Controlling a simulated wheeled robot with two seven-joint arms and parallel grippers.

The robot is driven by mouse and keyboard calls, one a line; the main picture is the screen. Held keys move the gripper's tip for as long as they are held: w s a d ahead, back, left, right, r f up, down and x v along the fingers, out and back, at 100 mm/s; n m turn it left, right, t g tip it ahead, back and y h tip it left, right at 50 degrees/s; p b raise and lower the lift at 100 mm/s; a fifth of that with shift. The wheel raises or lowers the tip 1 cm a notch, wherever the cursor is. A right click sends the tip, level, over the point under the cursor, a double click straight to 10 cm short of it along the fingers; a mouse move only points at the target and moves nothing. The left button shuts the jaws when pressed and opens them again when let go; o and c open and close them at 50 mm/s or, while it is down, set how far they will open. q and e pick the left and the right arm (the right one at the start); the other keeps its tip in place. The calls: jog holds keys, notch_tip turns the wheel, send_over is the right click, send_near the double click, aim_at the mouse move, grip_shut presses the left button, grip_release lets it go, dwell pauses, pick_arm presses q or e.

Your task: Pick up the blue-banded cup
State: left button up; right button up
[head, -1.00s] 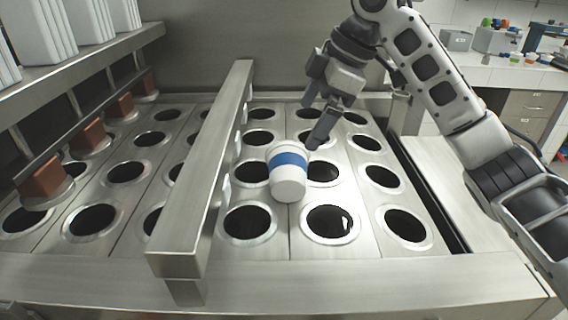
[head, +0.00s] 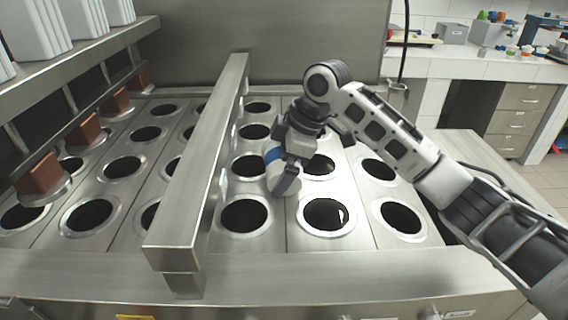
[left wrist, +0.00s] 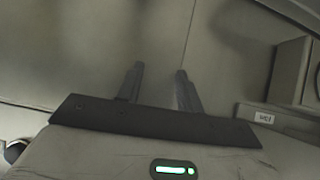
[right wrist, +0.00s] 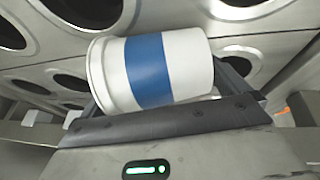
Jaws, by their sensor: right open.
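The blue-banded cup (head: 272,172) is white with a wide blue band. In the head view it stands on the steel plate among the round holes, largely hidden behind my right gripper (head: 287,180). In the right wrist view the cup (right wrist: 150,68) lies across the picture, in front of and between the fingers of my right gripper. That gripper is open, its fingers partly hidden by the cup. My left gripper (left wrist: 160,85) shows only in the left wrist view, with two fingers apart and nothing between them.
A raised steel bar (head: 205,160) runs along the plate just left of the cup. Round holes (head: 327,215) surround the cup. Brown blocks (head: 42,172) line the left side. A white counter (head: 455,66) with small items stands at the back right.

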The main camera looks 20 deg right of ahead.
jog(key=c, duration=0.7)
jog(key=shift+c, duration=0.3)
jog(key=shift+r, duration=0.1)
